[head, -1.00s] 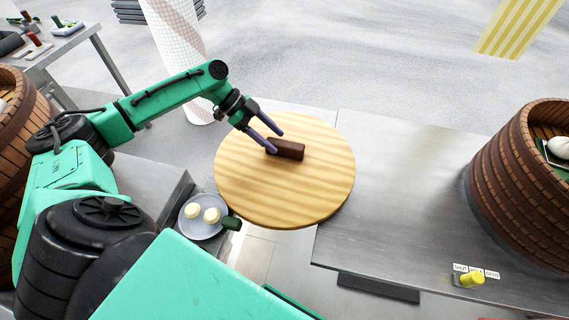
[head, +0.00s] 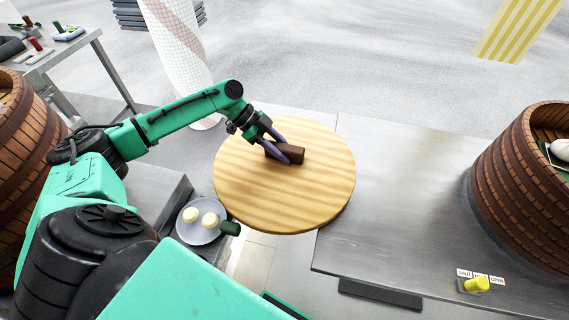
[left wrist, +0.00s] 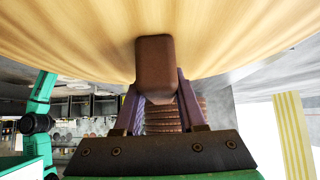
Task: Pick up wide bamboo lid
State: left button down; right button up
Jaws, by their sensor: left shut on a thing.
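The wide bamboo lid (head: 290,205) is a round, pale striped wooden disc with a dark brown block handle (head: 291,155) on top. In the head view it lies flat at the middle, over the left end of the right-hand steel counter and the gap beside it. My left gripper (head: 285,151) comes in from the left and is shut on the handle, one finger on each side. In the left wrist view the handle (left wrist: 156,65) sits between the two purple fingers, with the lid's surface (left wrist: 75,35) beyond. My right gripper is not in view.
A brown steamer tower (head: 515,190) stands at the right, another (head: 25,150) at the left edge. A plate (head: 190,232) with two pale buns is beside the lid. A yellow knob (head: 477,285) is at the front right. The steel counter (head: 400,200) between is clear.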

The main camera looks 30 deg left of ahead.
pick_arm(q)
jog(key=shift+r+p, duration=3)
jog(key=shift+r, duration=0.55)
